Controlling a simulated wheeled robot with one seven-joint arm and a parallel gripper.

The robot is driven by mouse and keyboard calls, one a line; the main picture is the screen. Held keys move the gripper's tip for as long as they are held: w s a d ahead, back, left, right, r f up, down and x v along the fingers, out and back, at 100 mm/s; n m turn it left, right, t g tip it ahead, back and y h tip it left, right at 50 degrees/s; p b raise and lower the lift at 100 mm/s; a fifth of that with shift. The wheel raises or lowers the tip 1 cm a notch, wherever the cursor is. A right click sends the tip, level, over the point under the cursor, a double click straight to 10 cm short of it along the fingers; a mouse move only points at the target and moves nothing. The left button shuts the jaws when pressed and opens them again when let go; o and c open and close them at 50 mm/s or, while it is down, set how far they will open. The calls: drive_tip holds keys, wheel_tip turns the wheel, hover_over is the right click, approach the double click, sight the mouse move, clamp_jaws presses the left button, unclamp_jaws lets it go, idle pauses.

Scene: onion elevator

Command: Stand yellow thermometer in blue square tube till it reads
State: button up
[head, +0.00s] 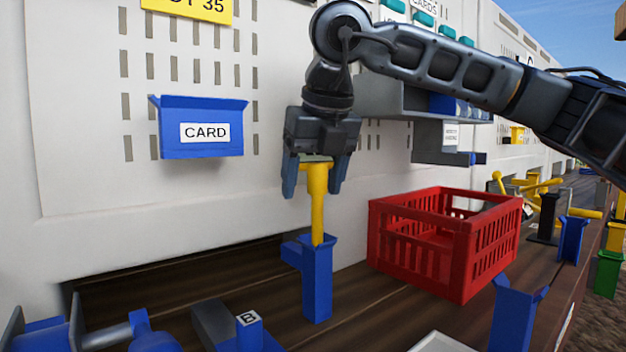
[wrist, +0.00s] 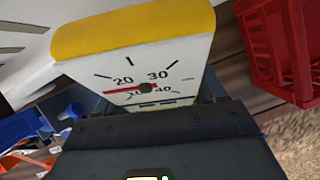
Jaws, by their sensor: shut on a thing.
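The yellow thermometer (head: 318,210) is upright in the head view, its lower end inside the top of the blue square tube (head: 317,285). My gripper (head: 314,185) is above the tube, fingers pointing down, shut on the thermometer's head. In the wrist view the thermometer's white dial (wrist: 150,80) fills the middle, with a yellow top edge and a red needle pointing left, just under the 20 mark. How deep the stem sits in the tube is hidden by the tube walls.
A red crate (head: 463,283) stands right of the tube. A blue CARD holder (head: 200,140) hangs on the white perforated wall. A small blue block with a letter (head: 249,325) is at front left. Another blue tube (head: 512,320) is at front right.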

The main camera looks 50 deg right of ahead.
sight(320, 163)
drive_tip(key=shift+f+b, duration=1.2)
drive_tip(key=shift+f, duration=0.05)
drive_tip(key=o, duration=1.5)
drive_tip(key=p+v, duration=0.2)
drive_tip(key=v, duration=0.5)
drive_tip(key=shift+r, duration=0.25)
drive_tip(key=shift+s+a+r, duration=0.1)
drive_tip(key=shift+r, duration=0.05)
drive_tip(key=shift+s, duration=0.1)
